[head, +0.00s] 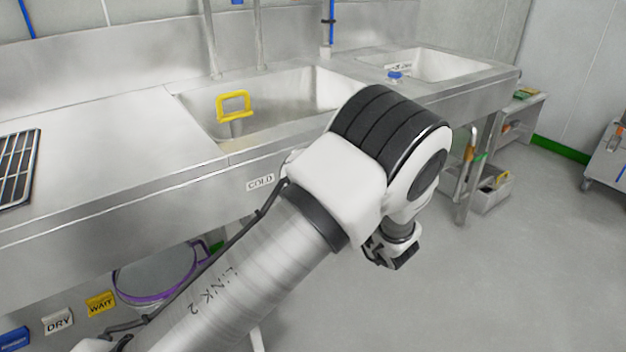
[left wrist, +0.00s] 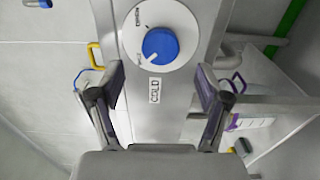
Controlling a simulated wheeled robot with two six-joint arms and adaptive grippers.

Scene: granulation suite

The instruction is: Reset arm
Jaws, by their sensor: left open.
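My left arm crosses the head view from the bottom left, in front of the sink. Its gripper (head: 392,256) hangs partly hidden below the wrist, in front of the sink unit. In the left wrist view, the gripper (left wrist: 160,88) has its two fingers spread wide with nothing between them. A blue knob (left wrist: 160,46) on a round white dial (left wrist: 135,28) shows beyond the fingertips, apart from them. A COLD label (left wrist: 154,90) is below the dial. The head view also shows a COLD label (head: 260,182) on the sink's front edge; my arm hides the knob there.
The steel sink (head: 130,100) has two basins. A yellow handle (head: 234,94) stands in the nearer basin. A black rack (head: 18,165) lies on the left counter. A purple-rimmed bucket (head: 160,275) sits underneath. The floor (head: 530,260) at right is open, with a grey bin (head: 490,193) under the sink.

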